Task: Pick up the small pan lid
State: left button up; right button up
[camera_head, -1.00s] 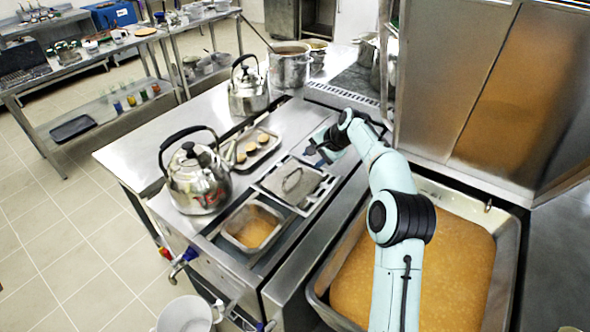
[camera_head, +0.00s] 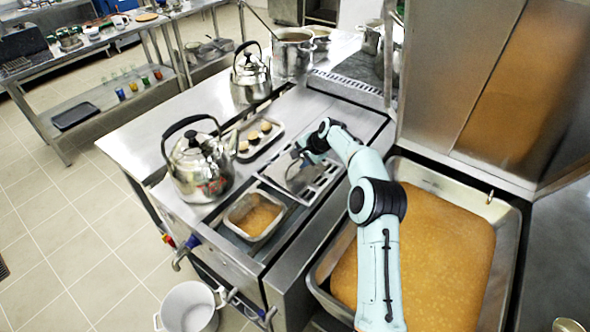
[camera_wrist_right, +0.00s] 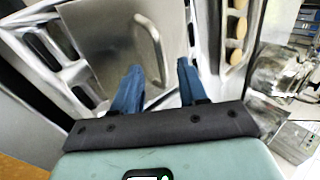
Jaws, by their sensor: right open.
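The small pan lid (camera_head: 305,178) is a flat square steel plate on a slotted metal frame in the counter. In the right wrist view the lid (camera_wrist_right: 105,42) fills the upper left, with its raised bar handle (camera_wrist_right: 150,45) standing up near the fingers. My right gripper (camera_wrist_right: 158,66) is open, its two blue fingers apart and pointing toward the handle, with nothing held. In the head view my right gripper (camera_head: 303,156) is over the lid's far side and partly covers it. I cannot tell whether the fingers touch the handle. My left gripper is out of view.
A small pan of orange food (camera_head: 255,217) sits in front of the lid. A tray of round pieces (camera_head: 258,138) lies behind it. Kettles (camera_head: 198,168) (camera_head: 250,77) stand to the left. A large pan of orange food (camera_head: 440,270) is at the right, below a steel panel.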

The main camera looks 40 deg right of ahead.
aim_at(295, 166)
jog(key=shift+x, duration=1.3)
jog(key=shift+r, duration=0.15)
grip_shut()
